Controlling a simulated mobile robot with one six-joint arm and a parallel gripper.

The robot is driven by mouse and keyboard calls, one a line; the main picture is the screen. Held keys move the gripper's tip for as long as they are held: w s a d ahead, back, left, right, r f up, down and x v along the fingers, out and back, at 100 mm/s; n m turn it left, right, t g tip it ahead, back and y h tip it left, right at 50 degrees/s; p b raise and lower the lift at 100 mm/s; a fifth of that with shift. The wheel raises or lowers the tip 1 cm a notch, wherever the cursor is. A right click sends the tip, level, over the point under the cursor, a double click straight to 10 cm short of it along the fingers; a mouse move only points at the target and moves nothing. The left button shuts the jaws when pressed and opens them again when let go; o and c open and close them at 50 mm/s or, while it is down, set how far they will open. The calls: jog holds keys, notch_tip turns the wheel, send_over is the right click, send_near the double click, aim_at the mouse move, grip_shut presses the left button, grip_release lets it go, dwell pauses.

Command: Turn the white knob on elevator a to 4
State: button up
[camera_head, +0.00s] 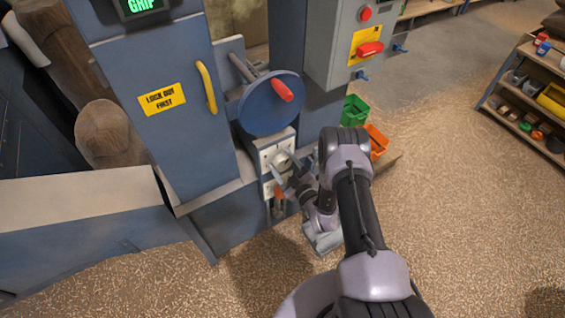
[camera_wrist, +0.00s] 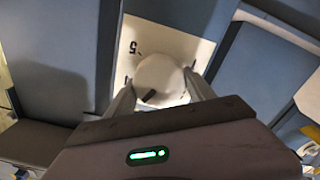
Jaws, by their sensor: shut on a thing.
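The white knob (camera_wrist: 160,76) is round and sits on a pale dial plate (camera_wrist: 178,42) in the wrist view. A rotated "5" shows on the plate at the knob's upper left; other numbers are hidden or too small to read. A dark mark on the knob lies at its lower edge, near my gripper. My gripper (camera_wrist: 160,90) is shut on the knob, one finger on each side. In the head view the knob (camera_head: 283,160) shows small on a plate on the elevator's blue housing (camera_head: 170,125), and my gripper (camera_head: 284,168) reaches it from the lower right.
A blue handwheel (camera_head: 268,110) with a red handle is just above the plate. An orange-handled part (camera_head: 279,192) is just below it. A grey control box (camera_head: 345,45) is at upper right. Green (camera_head: 355,110) and orange (camera_head: 377,140) bins stand behind my arm.

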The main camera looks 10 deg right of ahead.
jog(key=m, duration=0.6)
jog(key=shift+d+p, duration=0.15)
jog(key=shift+p, duration=0.2)
jog(key=shift+m, duration=0.3)
jog(key=o, duration=1.4)
jog(key=shift+c, duration=0.2)
jog(key=p+v, duration=0.4)
jog(key=v, duration=1.3)
jog(key=shift+s, duration=0.2)
